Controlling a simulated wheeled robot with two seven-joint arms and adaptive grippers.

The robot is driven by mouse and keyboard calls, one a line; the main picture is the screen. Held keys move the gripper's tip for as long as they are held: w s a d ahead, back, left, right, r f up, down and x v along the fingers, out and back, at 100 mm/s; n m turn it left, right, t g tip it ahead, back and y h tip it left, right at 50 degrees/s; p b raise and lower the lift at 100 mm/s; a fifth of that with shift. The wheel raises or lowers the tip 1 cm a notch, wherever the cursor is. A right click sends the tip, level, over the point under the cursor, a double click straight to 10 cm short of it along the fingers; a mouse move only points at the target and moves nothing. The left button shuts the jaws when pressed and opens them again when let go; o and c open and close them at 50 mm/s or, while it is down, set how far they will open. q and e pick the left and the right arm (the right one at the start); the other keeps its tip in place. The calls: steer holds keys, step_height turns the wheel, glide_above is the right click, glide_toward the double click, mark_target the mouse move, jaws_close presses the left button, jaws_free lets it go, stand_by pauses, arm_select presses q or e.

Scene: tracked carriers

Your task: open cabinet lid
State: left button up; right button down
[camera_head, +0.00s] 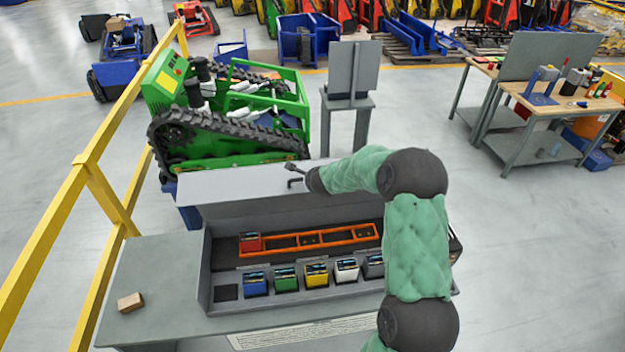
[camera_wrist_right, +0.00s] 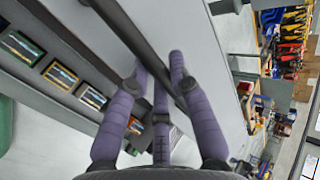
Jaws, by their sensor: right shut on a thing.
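The grey cabinet (camera_head: 206,262) stands on a grey bench, and its lid (camera_head: 235,184) is raised at the back, so the inside shows. My right arm, in a green sleeve, reaches over the cabinet to the lid's edge. My right gripper (camera_head: 297,172) is small in the head view. In the right wrist view, the purple fingers of my right gripper (camera_wrist_right: 158,76) are shut on the dark bar handle (camera_wrist_right: 133,38) along the pale lid (camera_wrist_right: 203,75). My left gripper is in neither view.
Inside the cabinet are an orange tray (camera_head: 340,237) holding a red box, and a row of several coloured boxes. A small brown block (camera_head: 130,302) lies on the bench at left. A yellow railing (camera_head: 95,150) and a green tracked carrier (camera_head: 225,125) stand close by.

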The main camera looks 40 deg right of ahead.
steer(key=c, duration=1.1)
jaws_free()
steer(key=shift+s, duration=0.1)
